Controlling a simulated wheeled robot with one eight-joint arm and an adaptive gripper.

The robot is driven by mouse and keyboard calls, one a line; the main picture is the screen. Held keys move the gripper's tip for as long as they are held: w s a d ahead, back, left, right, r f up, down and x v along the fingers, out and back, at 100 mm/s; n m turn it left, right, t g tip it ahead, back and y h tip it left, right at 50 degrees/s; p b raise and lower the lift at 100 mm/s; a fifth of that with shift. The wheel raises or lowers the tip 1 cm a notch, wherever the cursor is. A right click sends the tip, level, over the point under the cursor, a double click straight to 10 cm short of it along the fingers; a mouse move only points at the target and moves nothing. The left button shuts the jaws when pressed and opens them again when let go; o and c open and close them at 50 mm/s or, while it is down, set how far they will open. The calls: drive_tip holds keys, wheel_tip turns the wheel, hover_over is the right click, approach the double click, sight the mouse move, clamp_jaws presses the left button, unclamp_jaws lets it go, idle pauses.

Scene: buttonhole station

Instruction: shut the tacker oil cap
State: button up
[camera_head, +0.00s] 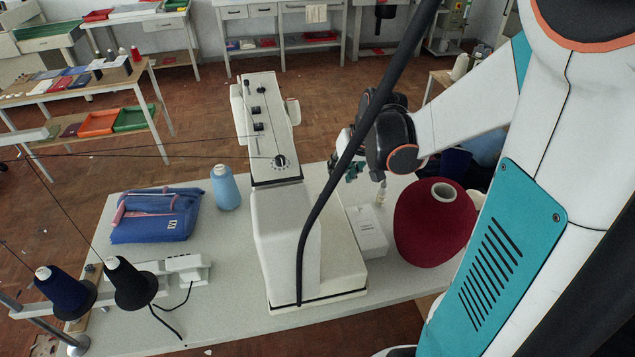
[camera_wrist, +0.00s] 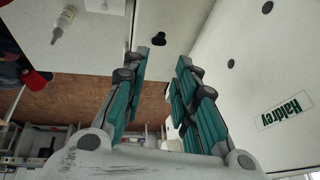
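The tacker is the tall white machine (camera_head: 285,235) in the middle of the table; its "Haldrey" side (camera_wrist: 255,75) shows in the wrist view. A small black cap-like part (camera_wrist: 158,40) stands out on a white surface just beyond my fingertips; I cannot tell for sure that it is the oil cap, or whether it is open. My gripper (camera_wrist: 162,60) has its teal fingers apart with nothing between them. In the head view my gripper (camera_head: 347,170) is right of the machine, partly hidden by my own arm and a black cable.
Right of the machine stand a white box (camera_head: 367,232), a small bottle (camera_head: 381,193) and a large dark red cone (camera_head: 436,222). Left are a blue thread cone (camera_head: 226,188), a blue pouch (camera_head: 156,215) and dark spools (camera_head: 131,285). The table's front left (camera_head: 215,310) is mostly clear.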

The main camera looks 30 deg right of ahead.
sight(325, 195)
drive_tip(key=b+x, duration=0.4)
drive_tip(key=x, duration=0.9)
drive_tip(key=shift+w+a+f, duration=0.1)
drive_tip(key=shift+w+f, duration=0.1)
drive_tip(key=shift+f, duration=0.1)
clamp_jaws()
